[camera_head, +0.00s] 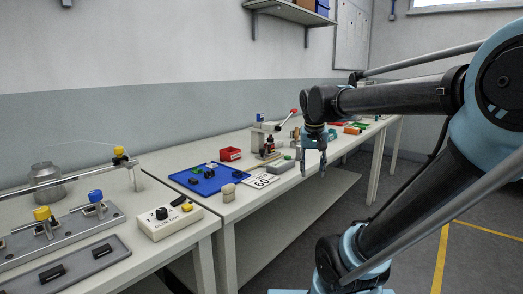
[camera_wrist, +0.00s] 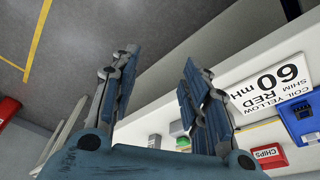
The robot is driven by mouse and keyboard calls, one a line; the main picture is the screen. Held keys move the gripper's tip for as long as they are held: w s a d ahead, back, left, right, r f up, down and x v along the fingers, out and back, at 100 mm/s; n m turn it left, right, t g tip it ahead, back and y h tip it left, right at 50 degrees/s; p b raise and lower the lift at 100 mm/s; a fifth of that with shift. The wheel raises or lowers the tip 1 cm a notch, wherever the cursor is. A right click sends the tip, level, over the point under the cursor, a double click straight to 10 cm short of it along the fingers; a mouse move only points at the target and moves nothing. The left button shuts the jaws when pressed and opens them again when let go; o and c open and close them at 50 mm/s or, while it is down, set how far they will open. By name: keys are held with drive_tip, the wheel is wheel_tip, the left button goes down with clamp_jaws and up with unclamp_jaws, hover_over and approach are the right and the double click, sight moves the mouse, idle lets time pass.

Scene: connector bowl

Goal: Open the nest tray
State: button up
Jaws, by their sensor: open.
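My gripper (camera_head: 313,168) is open and empty in the head view, hanging fingers-down near the front edge of the far bench. In the wrist view its two fingers (camera_wrist: 157,62) stand apart with nothing between them. No item is labelled as the nest tray, and I cannot tell for certain which one it is. A flat grey tray-like plate (camera_head: 30,283) with two black pieces lies on the near bench at the lower left, well away from my gripper. A blue tray (camera_head: 193,186) with black and green parts lies on the far bench, left of my gripper.
A white "60 mH" card (camera_head: 260,181) lies beside the blue tray. A red bin (camera_head: 230,154) marked CHIPS in the wrist view (camera_wrist: 270,156) stands behind. A press with a red-tipped lever (camera_head: 293,111) stands near my gripper. A dial box (camera_head: 165,220) sits on the near bench.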

drive_tip(key=w+a+r+m+t, duration=0.1)
drive_tip(key=w+a+r, duration=0.6)
drive_tip(key=w+a, duration=0.3)
drive_tip(key=w+a+r+m, duration=0.1)
drive_tip(key=w+a+r, duration=0.7)
drive_tip(key=w+a, duration=0.25)
drive_tip(key=x, duration=1.7)
drive_tip(key=shift+w+d, duration=0.15)
drive_tip(key=shift+d, duration=0.05)
clamp_jaws()
